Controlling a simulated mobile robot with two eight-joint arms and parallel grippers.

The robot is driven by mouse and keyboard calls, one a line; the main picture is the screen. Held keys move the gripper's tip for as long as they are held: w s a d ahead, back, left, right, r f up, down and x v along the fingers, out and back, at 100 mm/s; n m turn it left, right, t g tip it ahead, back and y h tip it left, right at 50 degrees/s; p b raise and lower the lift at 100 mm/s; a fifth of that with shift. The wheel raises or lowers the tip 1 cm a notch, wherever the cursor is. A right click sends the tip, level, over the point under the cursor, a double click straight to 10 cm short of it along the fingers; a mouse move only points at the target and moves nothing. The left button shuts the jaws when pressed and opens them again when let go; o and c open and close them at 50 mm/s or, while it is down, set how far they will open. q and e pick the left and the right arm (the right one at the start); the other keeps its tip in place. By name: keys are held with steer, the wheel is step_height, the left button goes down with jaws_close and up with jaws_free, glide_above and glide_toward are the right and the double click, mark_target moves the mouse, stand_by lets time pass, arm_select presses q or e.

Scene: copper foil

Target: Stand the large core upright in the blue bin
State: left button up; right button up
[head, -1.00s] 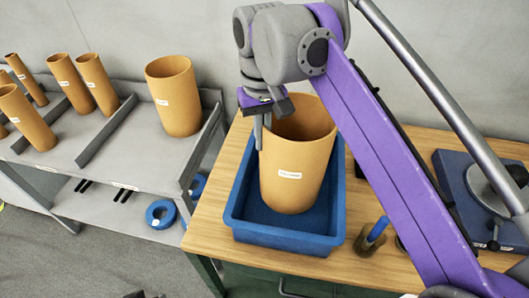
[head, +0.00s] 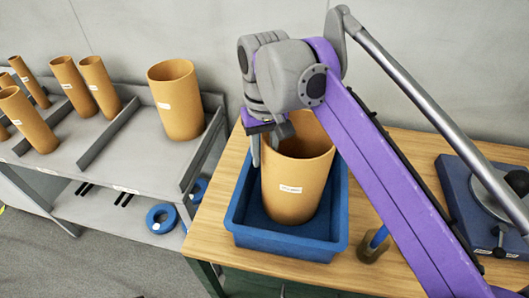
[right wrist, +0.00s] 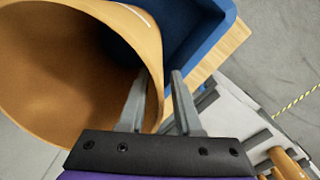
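The large core (head: 292,203) is a wide tan tube with a white label and an open top. It is close to upright inside the blue bin (head: 285,244); whether its bottom edge touches the bin floor is unclear. My right gripper (head: 269,148) is at the core's upper left rim, one finger outside and one inside the wall. In the right wrist view, the core's wall (right wrist: 70,75) passes between the two fingers (right wrist: 157,85), and the blue bin (right wrist: 200,35) shows beyond. The gripper appears shut on the wall. My left gripper is out of view.
The bin stands on a wooden table (head: 213,218). A dark holder with a blue-handled item (head: 372,246) stands right of it, and a blue-based device (head: 475,200) farther right. The grey rack (head: 95,165) at left holds several tan tubes, including a large one (head: 177,102).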

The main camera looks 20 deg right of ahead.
step_height(320, 180, up, 12)
steer(key=p, duration=0.2)
steer(key=shift+r+p, duration=0.2)
steer(key=shift+p, duration=0.2)
